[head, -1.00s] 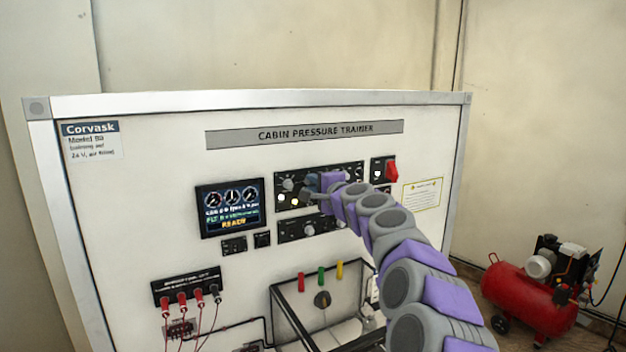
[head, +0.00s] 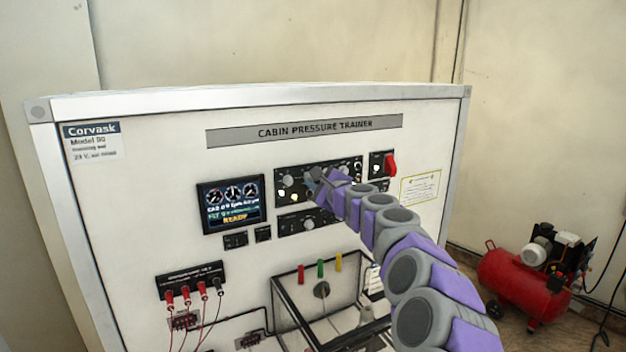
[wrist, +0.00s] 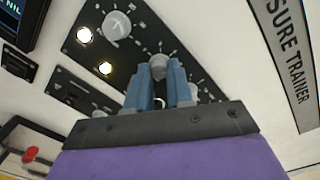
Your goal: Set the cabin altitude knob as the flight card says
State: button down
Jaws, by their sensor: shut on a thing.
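The upper black control panel (head: 285,171) is on the white trainer board, with white round knobs and lit indicators. In the wrist view, my gripper (wrist: 159,70) has its two blue fingers on either side of a grey knob (wrist: 158,62) in the middle of that panel, shut on it. The knob's scale marks show around it, but its label and setting cannot be read. In the head view my gripper (head: 315,178) covers this knob. Another knob (wrist: 117,25) is at the upper left in the wrist view. A yellow-bordered card (head: 420,188) is at the right; its text is too small to read.
A display (head: 231,204) reads READY, left of the panels. A lower panel (head: 290,225) with a knob is just below. A red switch (head: 390,164) is at the right. Red and black leads, a frame with coloured handles and a red compressor (head: 520,285) are lower down.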

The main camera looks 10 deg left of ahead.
jog(key=shift+f, duration=0.45)
jog(key=c, duration=1.3)
grip_release()
jog(key=o, duration=0.3)
jog(key=shift+w, duration=0.15)
jog(key=shift+a+r, duration=0.1)
jog(key=shift+r, duration=0.15)
jog(key=shift+s, duration=0.25)
jog(key=b+v, duration=0.3)
jog(key=v, duration=1.4)
jog(key=shift+d, duration=0.25)
jog(key=shift+w, duration=0.1)
